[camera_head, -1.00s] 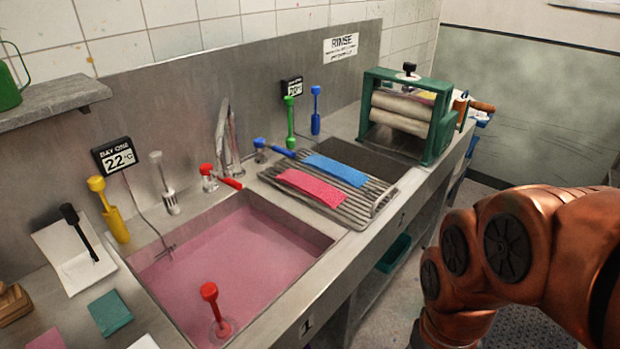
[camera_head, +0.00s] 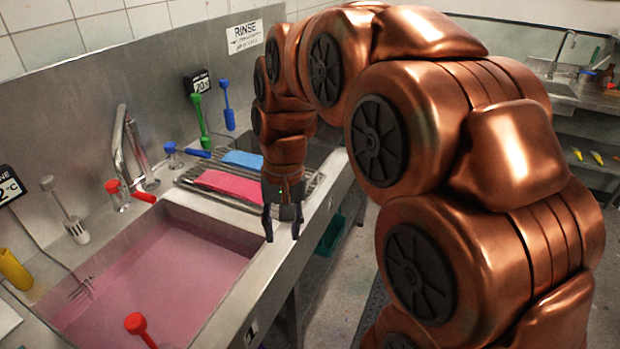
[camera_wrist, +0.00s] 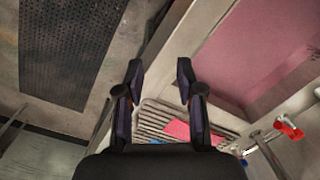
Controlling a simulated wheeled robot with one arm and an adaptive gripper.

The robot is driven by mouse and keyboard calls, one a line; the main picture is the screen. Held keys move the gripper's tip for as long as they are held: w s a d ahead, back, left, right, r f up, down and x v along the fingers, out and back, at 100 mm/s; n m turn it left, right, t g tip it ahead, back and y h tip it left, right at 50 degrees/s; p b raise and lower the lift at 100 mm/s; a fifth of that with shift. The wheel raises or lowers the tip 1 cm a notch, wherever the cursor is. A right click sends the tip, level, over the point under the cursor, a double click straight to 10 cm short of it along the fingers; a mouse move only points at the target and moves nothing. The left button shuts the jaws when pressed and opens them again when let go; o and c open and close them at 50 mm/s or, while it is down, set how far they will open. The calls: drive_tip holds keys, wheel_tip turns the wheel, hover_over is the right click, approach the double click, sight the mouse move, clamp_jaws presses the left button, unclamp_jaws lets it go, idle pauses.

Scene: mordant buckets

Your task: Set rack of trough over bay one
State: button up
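The wire rack (camera_head: 187,179) lies over the second bay of the trough, beyond bay one (camera_head: 160,275). A pink strip (camera_head: 228,186) and a blue strip (camera_head: 243,159) lie on it. Bay one holds pink liquid and its top is uncovered by the rack. My gripper (camera_head: 282,237) points down above the trough's front rim, just nearer than the rack. Its fingers are apart with nothing between them. In the wrist view my gripper (camera_wrist: 160,70) is open, and the rack (camera_wrist: 152,125) shows beyond its fingers with the pink strip. My arm hides the rack's far right part.
A red plunger (camera_head: 138,325) stands in bay one. A red-handled tap (camera_head: 122,193) and steel spout (camera_head: 128,150) stand behind it. A perforated floor mat (camera_wrist: 75,45) lies in front of the trough.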

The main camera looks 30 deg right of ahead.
drive_tip(key=w+d+m+t, duration=0.1)
drive_tip(key=w+d+m, duration=0.2)
drive_tip(key=w+d, duration=0.65)
drive_tip(key=m+t+b, duration=0.1)
drive_tip(key=m+b, duration=0.1)
drive_tip(key=m, duration=0.2)
approach(309, 181)
drive_tip(key=shift+w+a+f+p, duration=0.1)
drive_tip(key=shift+w+f+p, duration=0.2)
drive_tip(key=shift+f, duration=1.05)
drive_tip(key=shift+w+a+f+p, duration=0.1)
drive_tip(key=shift+f+p, duration=0.35)
drive_tip(key=shift+f, duration=0.9)
drive_tip(key=shift+w+a+f+p, duration=0.15)
drive_tip(key=shift+f+p, duration=0.2)
drive_tip(key=shift+f, duration=1)
drive_tip(key=shift+c, duration=0.2)
clamp_jaws()
